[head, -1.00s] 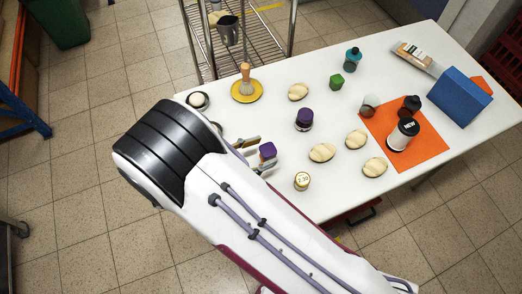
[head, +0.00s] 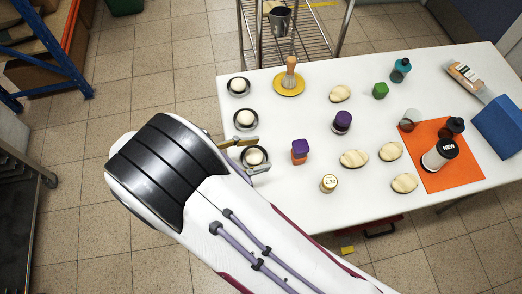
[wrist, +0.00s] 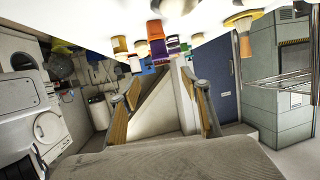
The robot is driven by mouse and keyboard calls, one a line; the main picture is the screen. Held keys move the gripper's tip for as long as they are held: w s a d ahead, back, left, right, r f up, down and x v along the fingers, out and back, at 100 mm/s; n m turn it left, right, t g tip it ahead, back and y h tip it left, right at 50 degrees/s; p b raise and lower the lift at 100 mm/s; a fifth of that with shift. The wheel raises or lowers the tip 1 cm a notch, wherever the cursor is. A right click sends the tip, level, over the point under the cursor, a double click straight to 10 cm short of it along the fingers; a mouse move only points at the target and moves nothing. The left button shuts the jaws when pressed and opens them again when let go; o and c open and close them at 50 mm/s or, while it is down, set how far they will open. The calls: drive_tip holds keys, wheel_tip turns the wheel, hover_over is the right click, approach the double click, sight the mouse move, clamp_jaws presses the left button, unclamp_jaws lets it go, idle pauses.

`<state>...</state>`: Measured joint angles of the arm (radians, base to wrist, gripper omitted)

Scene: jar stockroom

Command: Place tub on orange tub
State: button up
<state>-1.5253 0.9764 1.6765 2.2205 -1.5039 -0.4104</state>
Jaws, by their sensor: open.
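A purple tub (head: 299,146) sits on top of an orange tub (head: 299,158) near the table's left front; the two look stacked and upright. My gripper (head: 263,153) is open and empty to the left of the stack, apart from it. One black dish with a white ball shows under or between the fingers. In the wrist view my open gripper (wrist: 167,88) has nothing between its fingers. Purple and orange items show beyond it, but I cannot tell the stack's exact outline there.
On the white table (head: 300,205) stand a purple-lidded jar (head: 342,121), a small labelled jar (head: 329,183), several pale oval pieces and a yellow plate with a brush (head: 289,82). An orange mat (head: 437,180) with bottles lies to the right. Black dishes line the left edge.

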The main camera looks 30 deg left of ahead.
idle(0.8)
drive_tip(key=w+a+r+y, duration=0.2)
drive_tip(key=w+r+y, duration=0.3)
drive_tip(key=w, duration=0.4)
drive_tip(key=w+a+r+y, duration=0.2)
drive_tip(key=w+r, duration=0.5)
drive_tip(key=w, duration=0.3)
drive_tip(key=w+d+r+n+y, duration=0.2)
drive_tip(key=w+d+r+y, duration=0.1)
drive_tip(key=r, duration=0.5)
drive_tip(key=w+d+r+n+y, duration=0.1)
drive_tip(key=w+d+r+y, duration=0.25)
drive_tip(key=r, duration=0.45)
drive_tip(key=s+d+r+n+g, duration=0.1)
drive_tip(key=s+d+r+n, duration=0.1)
drive_tip(key=s+d, duration=0.35)
drive_tip(key=s+d+r+n+g, duration=0.1)
drive_tip(key=s+d+r+n, duration=0.1)
drive_tip(key=d, duration=0.7)
drive_tip(key=s+d+f+g+h, duration=0.2)
drive_tip(key=s+d+f, duration=0.2)
drive_tip(key=s+d, duration=0.5)
drive_tip(key=s+d+f+g+h, duration=0.1)
drive_tip(key=s+d+f+h, duration=0.2)
drive_tip(key=s+d, duration=0.6)
drive_tip(key=d+f, duration=0.1)
drive_tip(key=d, duration=0.3)
drive_tip(key=shift+s+d+g, duration=0.35)
drive_tip(key=shift+g, duration=0.05)
